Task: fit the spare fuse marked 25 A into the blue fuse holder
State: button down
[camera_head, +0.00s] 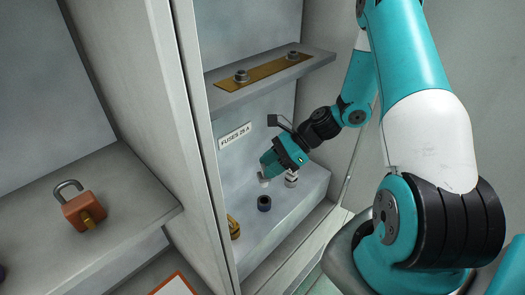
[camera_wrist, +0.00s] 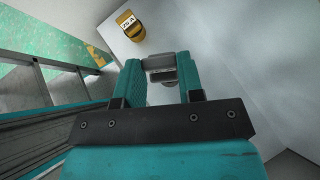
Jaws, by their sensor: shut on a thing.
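My gripper (camera_head: 266,168) is over the lower shelf of the open cabinet, with its fingers pointing down. In the wrist view its two fingers (camera_wrist: 161,78) are closed on a pale grey, cylindrical piece (camera_wrist: 160,64). I take this piece to be a fuse, but no marking on it can be read. A white end (camera_head: 264,182) shows below the fingers in the head view. The dark blue ring-shaped holder (camera_head: 264,203) stands on the shelf just below the gripper, apart from it. Its inside is too small to judge.
A white piece with a grey top (camera_head: 291,179) stands right of the gripper. A yellow piece (camera_head: 234,228) is at the shelf's left; its label in the wrist view (camera_wrist: 129,22) seems to read 25 A. The upper shelf (camera_head: 300,72) overhangs. A padlock (camera_head: 79,206) lies left.

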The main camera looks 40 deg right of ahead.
jog(key=shift+r, duration=0.1)
dwell(0.3)
jog(key=shift+f+b, duration=1.3)
jog(key=shift+f, duration=1.6)
jog(key=shift+p, duration=0.7)
jog(key=shift+f+b, duration=1.1)
jog(key=shift+f, duration=0.7)
jog(key=c, duration=0.7)
grip_release()
jog(key=shift+o, duration=0.2)
jog(key=shift+d, duration=0.1)
